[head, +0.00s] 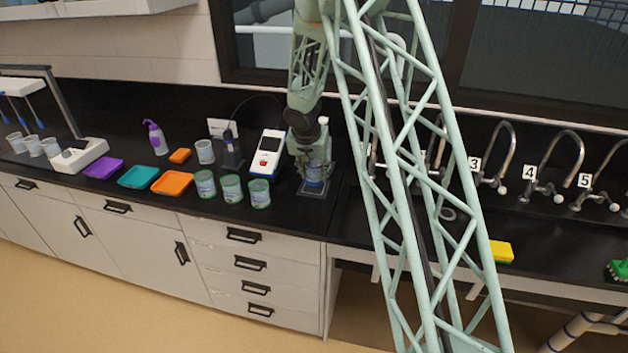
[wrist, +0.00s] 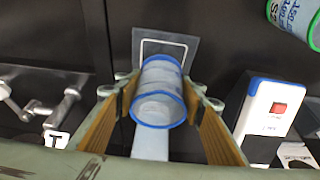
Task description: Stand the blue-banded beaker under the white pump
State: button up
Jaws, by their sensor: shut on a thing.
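The blue-banded beaker (head: 314,181) is in my gripper (head: 313,168), over a dark grey plate (head: 312,196). In the wrist view my gripper (wrist: 160,103) has a tan-padded finger on each side of the beaker (wrist: 160,88), with blue rims at both ends. The plate (wrist: 183,50) there has a white square outline, and the beaker overlaps its lower edge. I cannot tell whether its base touches the plate. A white part (head: 323,121), probably the pump's top, shows behind my gripper; the rest is hidden. A white strip (wrist: 150,147) shows beyond the beaker.
Several green-banded beakers, including one nearby (head: 259,193), stand further left. Numbered sink taps (head: 503,155) and a yellow sponge (head: 501,251) are to the right. My arm hides part of the counter.

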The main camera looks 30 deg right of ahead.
aim_at(314, 180)
jog(key=shift+f, duration=1.4)
jog(key=shift+f+b, duration=0.15)
jog(key=shift+b, duration=0.35)
jog(key=o, duration=1)
jog(key=shift+c, duration=0.2)
jog(key=shift+r+p, duration=0.2)
jog(key=shift+p, duration=0.15)
jog(key=shift+r, duration=0.25)
jog(key=p+v, duration=0.1)
jog(key=v, duration=1)
jog(key=shift+r, duration=0.15)
jog(key=shift+s+a+r, duration=0.15)
